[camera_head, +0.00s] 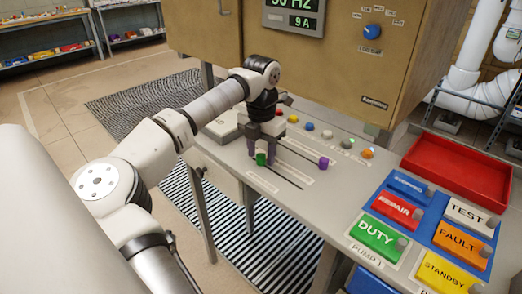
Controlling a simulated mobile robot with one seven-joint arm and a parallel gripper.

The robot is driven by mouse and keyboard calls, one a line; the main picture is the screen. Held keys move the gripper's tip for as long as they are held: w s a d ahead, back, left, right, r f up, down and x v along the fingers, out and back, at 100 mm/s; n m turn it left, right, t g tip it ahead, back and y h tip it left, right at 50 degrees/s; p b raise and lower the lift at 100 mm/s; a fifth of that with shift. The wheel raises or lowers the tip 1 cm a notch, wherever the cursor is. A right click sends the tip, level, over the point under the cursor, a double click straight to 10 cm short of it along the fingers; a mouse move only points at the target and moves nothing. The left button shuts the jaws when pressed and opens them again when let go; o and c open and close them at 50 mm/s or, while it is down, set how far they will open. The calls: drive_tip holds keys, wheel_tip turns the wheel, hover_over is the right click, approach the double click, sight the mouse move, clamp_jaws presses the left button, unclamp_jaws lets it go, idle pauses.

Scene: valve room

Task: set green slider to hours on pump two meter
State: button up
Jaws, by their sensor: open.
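The green slider (261,158) stands near the left end of a dark slot on the grey sloped panel (230,160). My gripper (263,146) points down right over the green slider, its dark fingers open and close around or just above it. I cannot tell whether they touch it. A purple slider (323,163) stands in a second slot to the right. The printing beside the slots is too small to read, so I cannot tell where hours is marked. A meter display (296,14) above reads Hz and "9 A"; its pump number is not visible.
A row of coloured buttons (327,134) runs behind the slots. A brown cabinet (320,65) with a blue knob (372,32) rises behind. To the right are a red tray (460,168) and labelled blocks, including a green DUTY block (377,236).

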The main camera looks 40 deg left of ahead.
sight(286, 179)
clamp_jaws()
drive_tip(key=d+b, duration=0.1)
drive_tip(key=d, duration=0.1)
drive_tip(key=d+b, duration=0.1)
drive_tip(key=d, duration=0.2)
drive_tip(key=d+b, duration=0.1)
drive_tip(key=d, duration=0.2)
drive_tip(key=shift+s, duration=0.25)
drive_tip(key=shift+d, duration=0.2)
unclamp_jaws()
drive_tip(key=shift+r, duration=0.1)
